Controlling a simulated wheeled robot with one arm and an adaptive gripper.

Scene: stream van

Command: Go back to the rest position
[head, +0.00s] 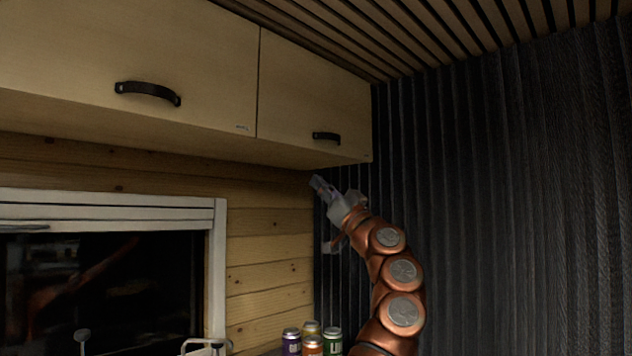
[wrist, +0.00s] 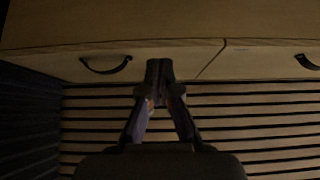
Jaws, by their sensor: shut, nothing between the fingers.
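My gripper (head: 318,183) is raised at the end of my copper-coloured arm, just below the right end of the wall cabinets in the head view. In the wrist view my gripper (wrist: 159,70) has its fingertips together, with nothing between them. Its fingers appear in front of the cabinet fronts and slatted ceiling, with no clear contact.
Two closed wooden cabinet doors (head: 315,95) with black handles hang above. Several cans (head: 312,345) stand at the bottom, left of my arm. A white-framed window (head: 215,260) is at the left. A dark ribbed wall (head: 510,200) fills the right.

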